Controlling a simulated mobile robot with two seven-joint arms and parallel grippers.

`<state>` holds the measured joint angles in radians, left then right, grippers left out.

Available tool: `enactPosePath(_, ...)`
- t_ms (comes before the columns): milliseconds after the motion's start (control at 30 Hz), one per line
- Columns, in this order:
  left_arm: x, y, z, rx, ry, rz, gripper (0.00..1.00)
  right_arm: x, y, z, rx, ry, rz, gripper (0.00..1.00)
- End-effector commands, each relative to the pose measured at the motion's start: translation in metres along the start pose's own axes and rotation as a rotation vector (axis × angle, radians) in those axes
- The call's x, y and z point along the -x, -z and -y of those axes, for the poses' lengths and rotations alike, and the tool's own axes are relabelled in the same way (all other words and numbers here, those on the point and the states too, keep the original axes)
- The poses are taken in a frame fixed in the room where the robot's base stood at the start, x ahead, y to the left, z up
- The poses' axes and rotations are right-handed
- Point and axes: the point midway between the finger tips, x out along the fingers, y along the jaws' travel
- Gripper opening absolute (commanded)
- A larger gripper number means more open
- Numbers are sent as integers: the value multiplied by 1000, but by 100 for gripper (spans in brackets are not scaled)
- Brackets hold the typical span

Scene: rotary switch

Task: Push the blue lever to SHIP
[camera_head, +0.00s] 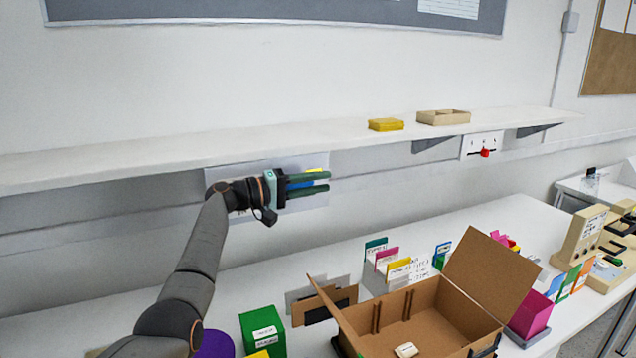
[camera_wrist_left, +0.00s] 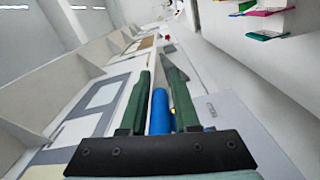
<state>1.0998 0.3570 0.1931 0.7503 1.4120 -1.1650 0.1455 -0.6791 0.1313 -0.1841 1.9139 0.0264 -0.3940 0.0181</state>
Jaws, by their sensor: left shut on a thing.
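The blue lever (camera_head: 303,185) is on a pale panel (camera_head: 320,201) on the wall under the shelf. My left gripper (camera_head: 328,182) is shut on the blue lever, with one green finger on each side of it. The lever (camera_wrist_left: 160,112) also shows between the fingers of my left gripper (camera_wrist_left: 162,85) in the left wrist view. A small mark on the panel beside the fingers is too small to read, and I cannot make out the word SHIP. A yellow part shows just above the fingers in the head view. My right gripper is not in view.
A shelf (camera_head: 200,153) runs just above the gripper. It holds a yellow box (camera_head: 385,125) and a wooden tray (camera_head: 443,117). A red switch (camera_head: 485,153) is on the wall to the right. Below stand an open cardboard box (camera_head: 395,318) and a green box (camera_head: 263,330).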

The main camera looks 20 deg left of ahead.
Motion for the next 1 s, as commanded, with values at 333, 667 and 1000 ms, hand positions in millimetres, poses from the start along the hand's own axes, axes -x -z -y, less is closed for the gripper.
enactPosePath(333,2,6,-7,10,-10,-17,0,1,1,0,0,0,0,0)
enactPosePath(667,3,7,-8,8,-10,-17,48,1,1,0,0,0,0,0)
enactPosePath(1000,2,4,-4,12,-5,-10,58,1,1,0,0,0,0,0)
